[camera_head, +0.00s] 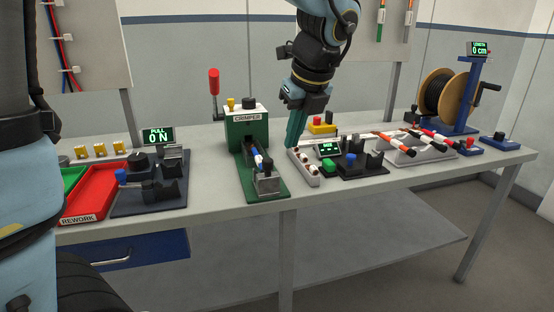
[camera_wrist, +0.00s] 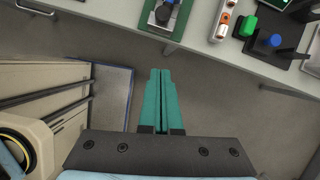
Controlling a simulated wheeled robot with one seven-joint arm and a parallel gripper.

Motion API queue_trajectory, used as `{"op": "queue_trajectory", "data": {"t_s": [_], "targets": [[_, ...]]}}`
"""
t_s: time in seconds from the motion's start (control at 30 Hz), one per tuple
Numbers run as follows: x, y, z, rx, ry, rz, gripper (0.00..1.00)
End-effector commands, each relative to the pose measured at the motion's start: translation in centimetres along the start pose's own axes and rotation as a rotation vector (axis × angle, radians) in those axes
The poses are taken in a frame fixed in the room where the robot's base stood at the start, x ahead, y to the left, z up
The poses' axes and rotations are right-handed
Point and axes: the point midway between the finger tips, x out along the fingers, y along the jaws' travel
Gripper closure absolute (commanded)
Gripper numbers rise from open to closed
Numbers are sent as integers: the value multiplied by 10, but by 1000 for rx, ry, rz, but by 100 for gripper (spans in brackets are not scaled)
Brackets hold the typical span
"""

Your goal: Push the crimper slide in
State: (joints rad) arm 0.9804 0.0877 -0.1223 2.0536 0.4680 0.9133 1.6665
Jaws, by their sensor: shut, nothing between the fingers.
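The green crimper (camera_head: 246,128) stands on the table with a red-knobbed lever at its left. Its slide (camera_head: 267,184), a grey block at the front end of the green base, sits out from the housing, with a blue and white piece (camera_head: 262,162) lying behind it. The crimper's front end (camera_wrist: 166,14) also shows at the top of the wrist view. My gripper (camera_head: 291,145) has its teal fingers together and empty, pointing down to the right of the crimper. In the wrist view, the fingertips (camera_wrist: 160,70) appear over the floor, apart from the crimper and short of the table edge.
A pale strip with brown-red pieces (camera_head: 304,168) and a black fixture with green and blue buttons (camera_head: 352,168) stand right of the crimper. A pull tester (camera_head: 150,185) and red rework tray (camera_head: 95,192) stand left. The table's front edge (camera_head: 220,212) is clear.

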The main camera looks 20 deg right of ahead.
Motion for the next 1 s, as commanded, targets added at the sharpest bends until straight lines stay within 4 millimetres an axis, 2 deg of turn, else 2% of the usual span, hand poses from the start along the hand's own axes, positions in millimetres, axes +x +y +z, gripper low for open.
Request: {"op": "queue_trajectory", "data": {"t_s": [0.17, 0.6, 0.8, 1.0], "targets": [[15, 1, 0, -1, 1, 4, 100], [102, 1, -1, -1, 3, 5, 100], [109, 1, 28, -5, 1, 1, 100], [114, 1, 37, -2, 1, 1, 100]]}}
